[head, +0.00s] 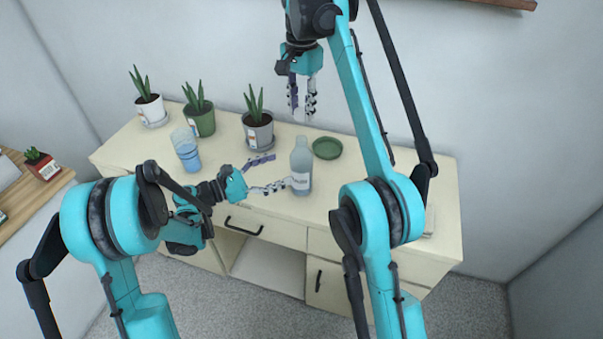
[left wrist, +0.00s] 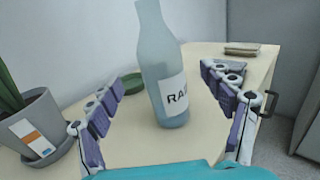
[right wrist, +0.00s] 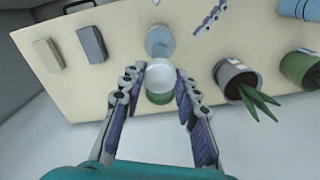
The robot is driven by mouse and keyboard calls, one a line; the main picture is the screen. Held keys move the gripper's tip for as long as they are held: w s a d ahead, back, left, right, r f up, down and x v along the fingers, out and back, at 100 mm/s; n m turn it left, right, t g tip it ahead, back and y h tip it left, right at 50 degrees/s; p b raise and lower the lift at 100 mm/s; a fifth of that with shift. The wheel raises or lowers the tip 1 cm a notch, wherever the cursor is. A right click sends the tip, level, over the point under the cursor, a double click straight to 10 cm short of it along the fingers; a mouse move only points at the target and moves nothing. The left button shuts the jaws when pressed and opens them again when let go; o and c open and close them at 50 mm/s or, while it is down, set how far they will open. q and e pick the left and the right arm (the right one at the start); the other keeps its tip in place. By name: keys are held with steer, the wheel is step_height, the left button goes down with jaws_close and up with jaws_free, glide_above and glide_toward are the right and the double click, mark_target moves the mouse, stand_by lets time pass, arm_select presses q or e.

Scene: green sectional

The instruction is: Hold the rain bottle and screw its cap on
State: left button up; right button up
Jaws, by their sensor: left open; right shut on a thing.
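The rain bottle (head: 301,163) is pale blue-grey and stands upright on the cream cabinet. In the left wrist view the bottle (left wrist: 168,70) shows its "RAI…" label, ahead of and between my spread fingers. My left gripper (head: 280,172) is open, pointing at the bottle from its left side and not closed on it. My right gripper (head: 302,108) points down, above and behind the bottle, and is shut on the white round cap (right wrist: 160,76). In the right wrist view the cap is between the fingertips, apart from the bottle (right wrist: 160,42).
A green saucer (head: 327,148) lies right of the bottle. A grey plant pot (head: 258,131), a green pot (head: 200,118), a white pot (head: 151,108) and blue glasses (head: 186,150) stand to the left. Two flat blocks (right wrist: 90,44) lie at the cabinet's other end. The top between is clear.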

arm_select(q)
steer(key=x, duration=0.7)
steer(key=shift+w+d, duration=0.2)
steer(key=shift+d, duration=0.15)
steer(key=c, duration=1.8)
arm_select(e)
glide_above(302, 138)
steer(key=shift+f, duration=2.45)
